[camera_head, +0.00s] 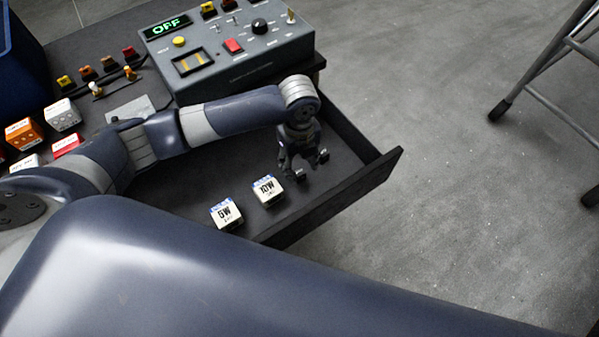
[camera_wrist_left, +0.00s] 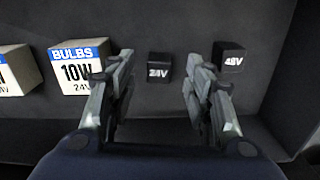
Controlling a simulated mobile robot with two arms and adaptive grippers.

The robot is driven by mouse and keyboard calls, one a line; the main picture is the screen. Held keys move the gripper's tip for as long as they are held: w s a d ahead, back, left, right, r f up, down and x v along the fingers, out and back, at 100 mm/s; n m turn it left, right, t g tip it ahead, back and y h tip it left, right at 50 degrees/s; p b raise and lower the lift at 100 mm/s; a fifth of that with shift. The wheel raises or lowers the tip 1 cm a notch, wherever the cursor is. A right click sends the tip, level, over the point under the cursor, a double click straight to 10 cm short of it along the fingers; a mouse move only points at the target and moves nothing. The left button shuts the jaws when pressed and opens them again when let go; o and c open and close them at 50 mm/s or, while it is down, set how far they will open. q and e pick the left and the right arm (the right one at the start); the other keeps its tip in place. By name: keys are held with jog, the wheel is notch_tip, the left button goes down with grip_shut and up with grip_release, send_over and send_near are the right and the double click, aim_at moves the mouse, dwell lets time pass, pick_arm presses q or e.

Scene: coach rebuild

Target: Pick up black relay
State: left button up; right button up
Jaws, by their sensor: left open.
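Two small black relays lie in the open drawer. The one marked 24V (camera_wrist_left: 159,68) appears between my left fingers in the left wrist view, and the one marked 48V (camera_wrist_left: 231,57) is just right of the right finger. In the head view they are small dark blocks, one below the gripper (camera_head: 299,176) and one at its right (camera_head: 323,157). My left gripper (camera_head: 301,163) points down into the drawer, open and empty. Its two fingers (camera_wrist_left: 158,75) also show in the left wrist view. Whether they touch a relay is unclear. My right gripper is out of view.
White bulb boxes marked 10W (camera_head: 268,190) and 5W (camera_head: 227,214) stand in the drawer (camera_head: 345,199) to the left. A control box (camera_head: 228,52) reading OFF is behind. Metal legs (camera_head: 540,92) stand at the right on open floor.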

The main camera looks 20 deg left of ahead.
aim_at(298, 170)
pick_arm(q)
notch_tip(298, 170, down, 4)
jog(key=shift+r, duration=0.25)
jog(key=shift+c, duration=0.3)
jog(key=shift+a, duration=0.1)
jog(key=c, duration=1)
